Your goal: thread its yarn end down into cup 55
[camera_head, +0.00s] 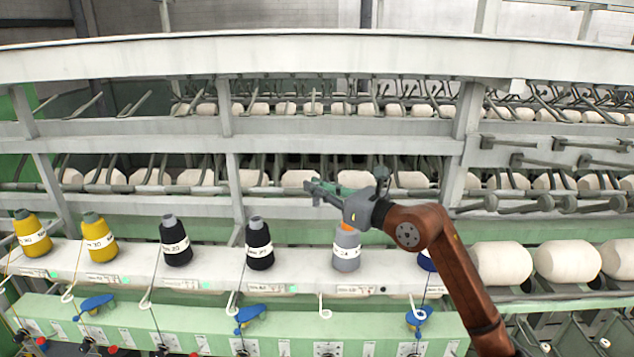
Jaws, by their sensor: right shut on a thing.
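My right gripper (318,190) reaches in from the right over the cones, pointing left. Its fingers are closed above and left of the grey cone (346,252); the yarn end between them is too thin to make out. The grey cone has a white label and an orange top, partly covered by my wrist. Two yellow cones (98,238) and two black cones (259,245) stand left of it on the white shelf. A dark blue cone (425,262) is mostly hidden behind my right arm. Cup 55 cannot be told apart; the small labels are unreadable. My left gripper is not in view.
White curled guides (325,307) stick out below the shelf (300,275). Blue levers (250,315) sit on the green front rail (290,325). Rows of cream bobbins (567,262) and grey arms fill the frame behind. A white beam (300,55) crosses the top.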

